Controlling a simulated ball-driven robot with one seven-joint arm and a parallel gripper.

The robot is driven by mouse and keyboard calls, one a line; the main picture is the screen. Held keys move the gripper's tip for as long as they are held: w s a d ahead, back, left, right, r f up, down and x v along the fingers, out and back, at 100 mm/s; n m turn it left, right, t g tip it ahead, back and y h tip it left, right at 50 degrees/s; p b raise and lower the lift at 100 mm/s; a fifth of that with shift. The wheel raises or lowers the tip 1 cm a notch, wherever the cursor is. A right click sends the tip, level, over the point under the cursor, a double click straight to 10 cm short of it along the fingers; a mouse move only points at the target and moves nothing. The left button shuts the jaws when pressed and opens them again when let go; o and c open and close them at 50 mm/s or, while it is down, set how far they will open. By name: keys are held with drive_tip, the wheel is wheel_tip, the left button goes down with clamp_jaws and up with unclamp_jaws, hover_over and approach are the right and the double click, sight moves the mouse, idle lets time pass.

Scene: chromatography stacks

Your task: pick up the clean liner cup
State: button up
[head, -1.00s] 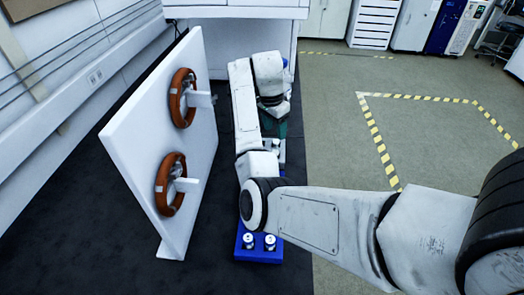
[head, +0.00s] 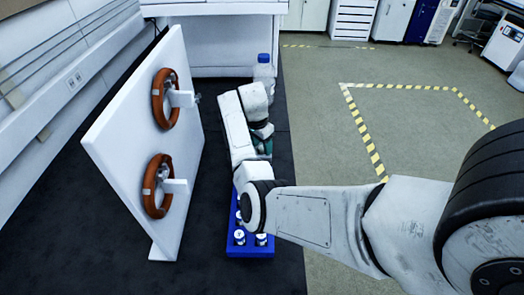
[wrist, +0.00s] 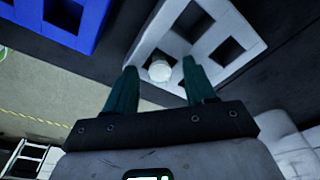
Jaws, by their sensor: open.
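A small white round cup (wrist: 160,71), which looks like the liner cup, sits in the white rack with square openings (wrist: 247,30) in the wrist view. I cannot tell whether it is clean. My gripper (wrist: 160,65) is open, its two green fingers apart on either side of the cup in the picture. Nothing shows as gripped, and the gap in depth to the cup is unclear. In the head view my gripper (head: 262,145) shows as a bit of teal beneath my arm, which hides the cup and white rack there.
A blue rack (head: 250,252) holds white-topped vials (head: 261,240) just below my arm; its blue edge also shows in the wrist view (wrist: 85,35). A white upright board (head: 120,140) with two brown rings (head: 158,185) stands left. A blue-capped bottle (head: 264,72) stands behind. Open floor lies right.

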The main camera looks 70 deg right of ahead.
clamp_jaws()
idle(0.5)
drive_tip(key=shift+r, duration=0.1)
